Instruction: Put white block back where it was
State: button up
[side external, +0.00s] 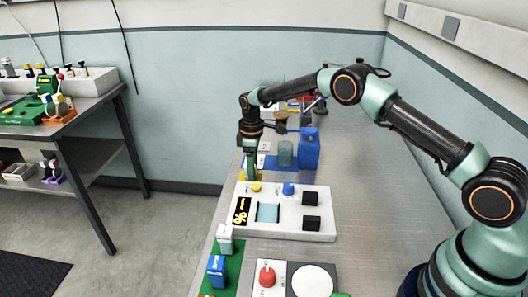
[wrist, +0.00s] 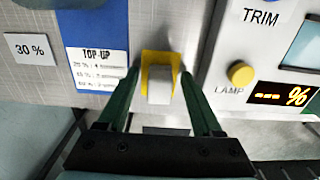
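In the wrist view a pale white-grey block (wrist: 160,88) stands on a yellow square (wrist: 148,58), between the fingers of my gripper (wrist: 160,76). The green fingers are spread, with a gap visible on each side of the block. In the side view my gripper (side external: 251,170) points down just behind the white control panel, and hides most of the block there. Another white block (side external: 225,239) stands on a green board (side external: 235,262) at the near left, beside a blue block (side external: 216,268).
The control panel (side external: 320,230) carries a yellow button (side external: 257,187), a blue knob (side external: 289,187) and a display (side external: 241,211). A blue container (side external: 309,150) and a translucent cup (side external: 286,153) stand behind. A red knob (side external: 267,276) is in front. Bare bench lies at right.

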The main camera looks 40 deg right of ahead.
jog(key=s+r+m+t, duration=0.1)
jog(key=s+r+m, duration=0.15)
jog(key=r, duration=1.65)
jog(key=s+d+r+m+t, duration=0.2)
jog(key=s+r, duration=0.5)
jog(key=s, duration=0.1)
jog(key=s+f+m+t, duration=0.1)
jog(key=s+m, duration=0.3)
jog(key=s, duration=1.3)
jog(key=shift+s+d+f+t, duration=0.3)
jog(key=shift+f+t, duration=0.1)
jog(key=shift+t, duration=0.4)
jog(key=shift+m, duration=0.25)
